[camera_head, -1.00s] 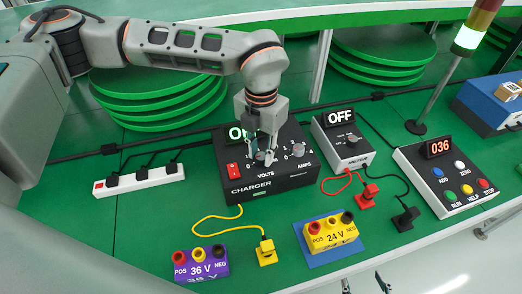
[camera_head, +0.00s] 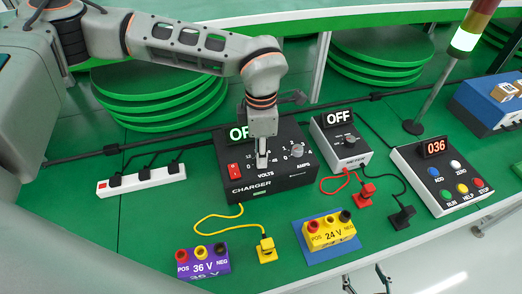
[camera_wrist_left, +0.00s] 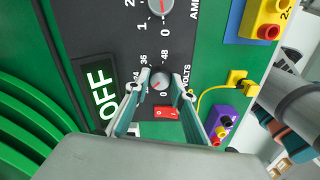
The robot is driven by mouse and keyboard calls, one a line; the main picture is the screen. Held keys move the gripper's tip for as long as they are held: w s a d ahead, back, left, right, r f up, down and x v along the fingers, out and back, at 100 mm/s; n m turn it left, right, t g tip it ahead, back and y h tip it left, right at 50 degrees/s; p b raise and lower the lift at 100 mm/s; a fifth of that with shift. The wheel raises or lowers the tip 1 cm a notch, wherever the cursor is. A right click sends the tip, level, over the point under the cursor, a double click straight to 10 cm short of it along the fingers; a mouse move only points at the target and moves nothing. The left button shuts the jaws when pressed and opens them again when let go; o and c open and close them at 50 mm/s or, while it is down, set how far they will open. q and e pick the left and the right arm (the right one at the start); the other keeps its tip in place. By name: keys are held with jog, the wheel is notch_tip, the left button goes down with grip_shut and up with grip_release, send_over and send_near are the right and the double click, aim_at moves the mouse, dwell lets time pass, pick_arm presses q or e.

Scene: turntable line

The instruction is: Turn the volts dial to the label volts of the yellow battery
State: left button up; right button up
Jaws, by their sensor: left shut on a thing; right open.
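The black charger (camera_head: 272,187) has a volts dial on the left of its top and an amps dial (camera_head: 297,151) on the right. My left gripper (camera_head: 262,163) points down at the volts dial and hides it in the head view. In the left wrist view the volts dial (camera_wrist_left: 160,82) sits between the fingers of my left gripper (camera_wrist_left: 165,74), which is shut on it. Labels 36, 48 and 0 show around it; its exact setting is unclear. The yellow battery (camera_head: 330,234), labelled 24 V, stands on a blue mat (camera_head: 318,260). My right gripper (camera_head: 366,281), partly out of frame, is open at the bottom edge.
The charger's display reads OFF in the wrist view (camera_wrist_left: 100,92). A red switch (camera_head: 233,169) is left of the volts dial. A purple 36 V battery (camera_head: 203,268) and yellow plug (camera_head: 266,251) are in front. A meter (camera_head: 341,155) and button box (camera_head: 441,184) stand right.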

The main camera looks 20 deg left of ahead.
pick_arm(q)
jog(key=m, duration=0.4)
jog(key=shift+m+p, duration=0.3)
jog(key=shift+p, duration=0.05)
jog(key=shift+m+p, duration=0.3)
jog(key=shift+m, duration=1.6)
jog(key=o, duration=1.1)
notch_tip(320, 180, up, 12)
jog(key=shift+r, duration=0.1)
